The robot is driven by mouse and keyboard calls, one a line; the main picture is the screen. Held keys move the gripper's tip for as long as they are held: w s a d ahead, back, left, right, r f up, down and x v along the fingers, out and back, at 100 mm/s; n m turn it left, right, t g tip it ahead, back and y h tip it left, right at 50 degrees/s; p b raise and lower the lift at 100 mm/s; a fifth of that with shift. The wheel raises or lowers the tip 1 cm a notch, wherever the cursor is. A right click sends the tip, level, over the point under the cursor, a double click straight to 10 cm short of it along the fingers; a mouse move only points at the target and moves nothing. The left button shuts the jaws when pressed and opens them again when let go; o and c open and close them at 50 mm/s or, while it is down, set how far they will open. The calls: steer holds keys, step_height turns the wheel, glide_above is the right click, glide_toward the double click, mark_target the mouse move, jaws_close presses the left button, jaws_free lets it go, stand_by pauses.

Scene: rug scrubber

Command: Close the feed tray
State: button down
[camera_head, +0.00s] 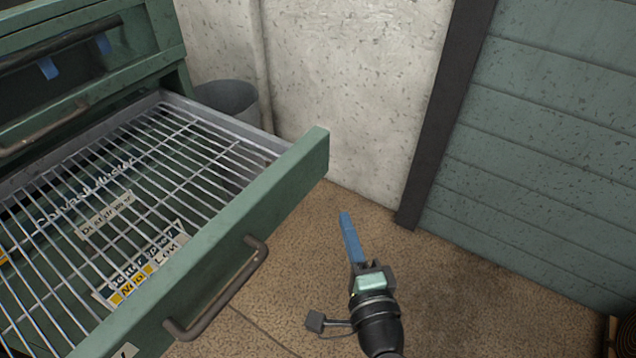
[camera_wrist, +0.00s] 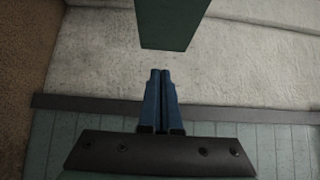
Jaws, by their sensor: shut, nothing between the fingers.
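The feed tray (camera_head: 300,170) is a green drawer with a wire grid inside, pulled far out of the green cabinet on the left of the head view. A dark bar handle (camera_head: 222,292) is fixed to its front face. My gripper (camera_head: 346,218) has blue fingers and is in front of the tray, to the right of the handle and apart from it. In the wrist view the fingers (camera_wrist: 161,76) are together and empty. A dark green end (camera_wrist: 172,24), probably the tray's front corner, shows just beyond the fingertips.
The green cabinet (camera_head: 160,50) stands at the upper left. A grey bin (camera_head: 232,98) stands behind the tray by the pale wall (camera_head: 350,70). A green plank wall (camera_head: 540,150) with a dark post (camera_head: 440,120) is at right. Brown floor (camera_head: 470,280) around my gripper is mostly clear.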

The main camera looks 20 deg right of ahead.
glide_toward(313, 173)
steer(key=w+d, duration=0.2)
steer(key=d, duration=0.1)
steer(key=w, duration=0.1)
steer(key=w+a+p, duration=0.1)
steer(key=w, duration=0.1)
steer(key=shift+w+a+r, duration=0.1)
steer(key=shift+a+r, duration=0.05)
steer(key=shift+a, duration=0.05)
steer(key=shift+w+a, duration=0.25)
steer(key=shift+w, duration=0.05)
